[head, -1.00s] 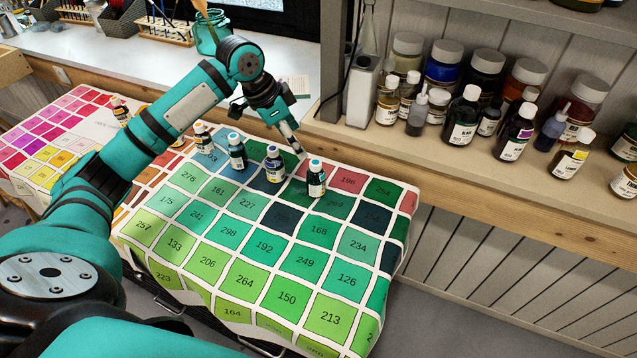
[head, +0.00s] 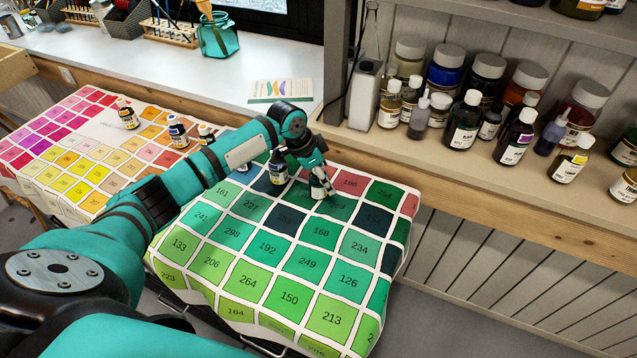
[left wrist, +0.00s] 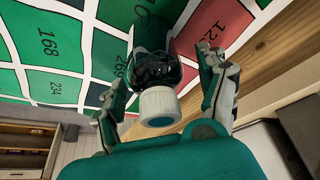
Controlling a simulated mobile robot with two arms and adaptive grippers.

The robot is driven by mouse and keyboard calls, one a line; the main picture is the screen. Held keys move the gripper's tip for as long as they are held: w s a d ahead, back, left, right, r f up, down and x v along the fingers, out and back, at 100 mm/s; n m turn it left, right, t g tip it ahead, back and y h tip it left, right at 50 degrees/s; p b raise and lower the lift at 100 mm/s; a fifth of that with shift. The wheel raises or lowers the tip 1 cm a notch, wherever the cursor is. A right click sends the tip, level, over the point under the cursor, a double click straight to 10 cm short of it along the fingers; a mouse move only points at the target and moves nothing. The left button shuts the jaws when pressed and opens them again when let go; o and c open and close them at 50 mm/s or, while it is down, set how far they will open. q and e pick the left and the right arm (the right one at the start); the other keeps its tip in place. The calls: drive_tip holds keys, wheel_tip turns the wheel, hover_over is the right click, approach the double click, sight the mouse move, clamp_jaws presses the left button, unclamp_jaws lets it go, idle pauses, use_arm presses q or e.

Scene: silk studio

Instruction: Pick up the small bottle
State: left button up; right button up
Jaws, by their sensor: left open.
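The small bottle (head: 317,190) stands on the colour-chart cloth (head: 290,299), near its back right. It has a dark body and pale label. My left gripper (head: 319,178) is right at the bottle and hides its top in the head view. In the left wrist view the bottle's white cap with a teal top (left wrist: 159,106) faces the camera. It sits between the two open fingers of my left gripper (left wrist: 165,98), with a gap visible on both sides. My right gripper is not in view.
A similar bottle (head: 278,166) stands just left of the gripper. More bottles (head: 178,132) stand along the cloth to the left, one partly behind my arm. A wooden-edged shelf with jars (head: 463,122) lies to the right. The front of the cloth is clear.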

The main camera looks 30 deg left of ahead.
use_arm(q)
drive_tip(key=shift+d+f, duration=0.1)
drive_tip(key=shift+f, duration=0.3)
drive_tip(key=shift+c, duration=0.3)
drive_tip(key=c, duration=1.3)
drive_tip(key=shift+c, duration=0.2)
